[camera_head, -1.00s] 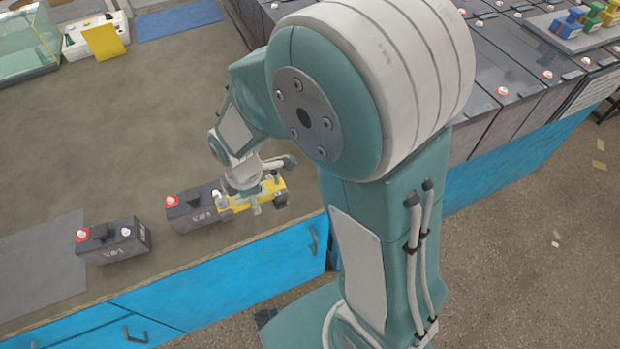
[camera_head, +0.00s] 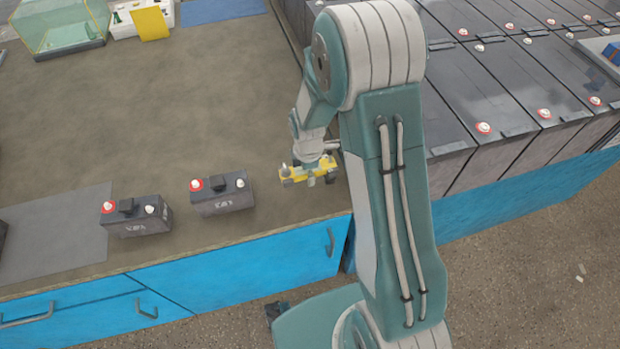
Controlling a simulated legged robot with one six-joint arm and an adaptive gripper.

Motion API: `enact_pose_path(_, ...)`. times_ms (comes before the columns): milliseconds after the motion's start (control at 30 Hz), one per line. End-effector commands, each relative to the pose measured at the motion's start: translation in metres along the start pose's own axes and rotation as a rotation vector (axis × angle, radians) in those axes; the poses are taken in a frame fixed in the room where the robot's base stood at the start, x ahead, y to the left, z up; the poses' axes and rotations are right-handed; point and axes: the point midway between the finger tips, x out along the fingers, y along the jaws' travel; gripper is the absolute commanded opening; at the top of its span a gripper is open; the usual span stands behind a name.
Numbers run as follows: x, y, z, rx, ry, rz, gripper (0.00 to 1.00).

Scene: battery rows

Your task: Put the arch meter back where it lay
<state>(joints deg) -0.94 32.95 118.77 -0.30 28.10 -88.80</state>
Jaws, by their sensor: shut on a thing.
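The arch meter (camera_head: 293,172), a yellow body with dark ends, is at the right part of the brown worktop near its front edge. My gripper (camera_head: 318,172) comes down on it from above and is shut on it. The fingers and wrist cover part of the meter. I cannot tell whether the meter touches the worktop or hangs just above it. A small dark battery (camera_head: 222,196) with a red and a white terminal stands to its left, with a gap between them.
Another small battery (camera_head: 136,218) stands further left by a grey mat (camera_head: 60,245). Rows of large batteries (camera_head: 480,95) fill the right side, close to my arm. A glass tank (camera_head: 65,25) and a white box with a yellow plate (camera_head: 150,23) are at the back. The middle worktop (camera_head: 180,110) is clear.

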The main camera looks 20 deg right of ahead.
Motion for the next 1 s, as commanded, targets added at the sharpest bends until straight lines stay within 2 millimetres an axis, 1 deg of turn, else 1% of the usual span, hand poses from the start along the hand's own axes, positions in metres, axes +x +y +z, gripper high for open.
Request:
enact_pose_path(167, 0.013, 0.005, 0.007, 0.001, 0.001, -0.002, 0.0)
enact_pose_path(300, 0.035, 0.005, 0.007, 0.0, 0.002, -0.002, 0.0)
enact_pose_path(333, 0.037, 0.005, 0.007, 0.0, 0.003, -0.002, 0.0)
enact_pose_path(667, 0.04, 0.005, 0.006, 0.0, 0.001, 0.001, 0.0)
enact_pose_path(700, 0.04, 0.005, 0.006, 0.0, 0.001, 0.0, 0.68)
enact_pose_path(733, 0.04, 0.005, 0.006, 0.0, 0.001, 0.0, 0.82)
enact_pose_path(767, 0.04, 0.005, 0.006, 0.0, 0.001, 0.0, 0.89)
enact_pose_path(1000, 0.04, 0.005, 0.006, 0.0, 0.001, 0.0, 0.89)
